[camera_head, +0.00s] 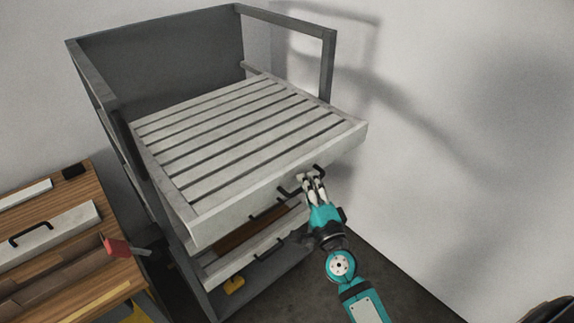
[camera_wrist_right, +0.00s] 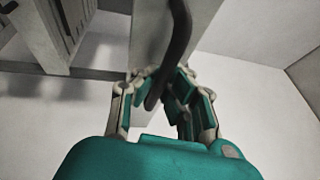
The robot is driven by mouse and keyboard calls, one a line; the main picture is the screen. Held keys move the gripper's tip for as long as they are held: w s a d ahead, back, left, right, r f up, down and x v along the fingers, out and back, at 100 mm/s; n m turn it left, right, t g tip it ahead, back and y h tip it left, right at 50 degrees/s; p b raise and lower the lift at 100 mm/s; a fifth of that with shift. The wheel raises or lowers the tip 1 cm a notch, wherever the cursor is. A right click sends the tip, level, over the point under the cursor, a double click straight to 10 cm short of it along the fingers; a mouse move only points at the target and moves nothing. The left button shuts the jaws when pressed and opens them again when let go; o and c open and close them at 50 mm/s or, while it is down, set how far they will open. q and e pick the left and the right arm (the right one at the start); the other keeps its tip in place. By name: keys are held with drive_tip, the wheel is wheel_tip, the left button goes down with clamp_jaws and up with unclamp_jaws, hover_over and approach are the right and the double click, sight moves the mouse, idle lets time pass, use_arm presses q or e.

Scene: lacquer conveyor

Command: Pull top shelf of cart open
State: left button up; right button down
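The cart (camera_head: 165,55) is a tall grey frame at the left and middle of the head view. Its top shelf (camera_head: 240,125) is a pale slatted tray, sticking well out of the frame toward me. A black bar handle (camera_head: 286,191) is on the shelf's front panel. My right gripper (camera_head: 312,180) is at this handle, its fingers drawn in around the bar. In the right wrist view the handle (camera_wrist_right: 178,40) passes between the fingers (camera_wrist_right: 162,85); the exact contact is partly hidden. My left gripper is not in view.
Lower drawers (camera_head: 245,258) with black handles are below the shelf. A yellow object (camera_head: 234,285) lies low in the cart. A wooden cabinet (camera_head: 75,235) with a red-ended object (camera_head: 117,246) stands at the left. A bare wall (camera_head: 460,120) rises at the right, with some dark floor (camera_head: 395,275) before it.

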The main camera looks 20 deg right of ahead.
drive_tip(key=s+d, duration=0.2)
drive_tip(key=s, duration=0.6)
drive_tip(key=shift+s+d+f+b, duration=0.15)
drive_tip(key=shift+d+f+b, duration=0.05)
drive_tip(key=shift+d+b, duration=0.25)
drive_tip(key=c, duration=2)
unclamp_jaws()
drive_tip(key=o, duration=0.6)
drive_tip(key=s, duration=0.4)
drive_tip(key=s+f, duration=0.1)
drive_tip(key=s, duration=0.6)
drive_tip(key=shift+s+a+f, duration=0.3)
drive_tip(key=shift+s+f, duration=0.1)
drive_tip(key=shift+f, duration=0.1)
